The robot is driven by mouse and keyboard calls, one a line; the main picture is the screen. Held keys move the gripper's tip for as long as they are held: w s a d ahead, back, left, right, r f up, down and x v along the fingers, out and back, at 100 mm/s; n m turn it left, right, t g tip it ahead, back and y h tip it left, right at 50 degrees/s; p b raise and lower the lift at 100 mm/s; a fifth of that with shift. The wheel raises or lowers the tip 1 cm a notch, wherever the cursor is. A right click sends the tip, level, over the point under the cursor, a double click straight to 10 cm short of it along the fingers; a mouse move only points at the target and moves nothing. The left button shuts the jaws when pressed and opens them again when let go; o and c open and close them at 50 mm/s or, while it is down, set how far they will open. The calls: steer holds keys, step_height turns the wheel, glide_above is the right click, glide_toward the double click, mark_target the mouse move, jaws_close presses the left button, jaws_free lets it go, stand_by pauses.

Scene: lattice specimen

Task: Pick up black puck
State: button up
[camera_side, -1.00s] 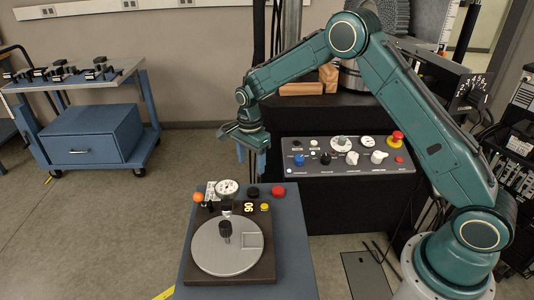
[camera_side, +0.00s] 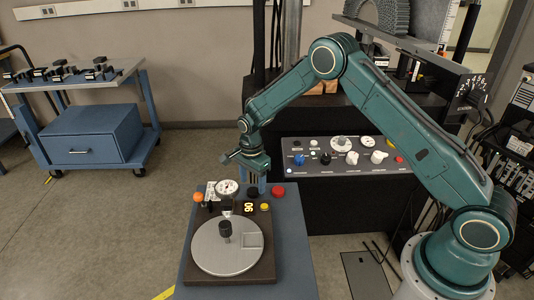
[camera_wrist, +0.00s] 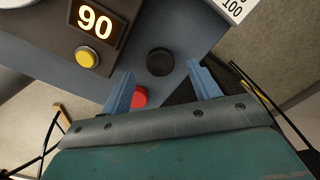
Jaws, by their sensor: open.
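The black puck (camera_side: 253,192) lies on the blue table top, near its far edge, between the white dial and the red puck (camera_side: 278,191). In the wrist view the black puck (camera_wrist: 160,62) shows just beyond the space between my two fingertips. My gripper (camera_side: 255,181) is open and empty, pointing down close above the black puck. In the wrist view my gripper (camera_wrist: 162,75) has its blue fingers spread apart. The red puck (camera_wrist: 139,97) is partly hidden behind the left finger there.
A dark base with a grey turntable (camera_side: 208,252) and upright black knob fills the table front. A yellow button (camera_side: 264,207), lit "90" display (camera_side: 248,208), white dial (camera_side: 227,188) and orange ball (camera_side: 198,197) stand near the puck. A control panel (camera_side: 345,158) stands behind.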

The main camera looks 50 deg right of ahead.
mark_target(253, 191)
steer(key=shift+f, duration=1.55)
steer(key=shift+c, duration=0.2)
steer(key=c, duration=1)
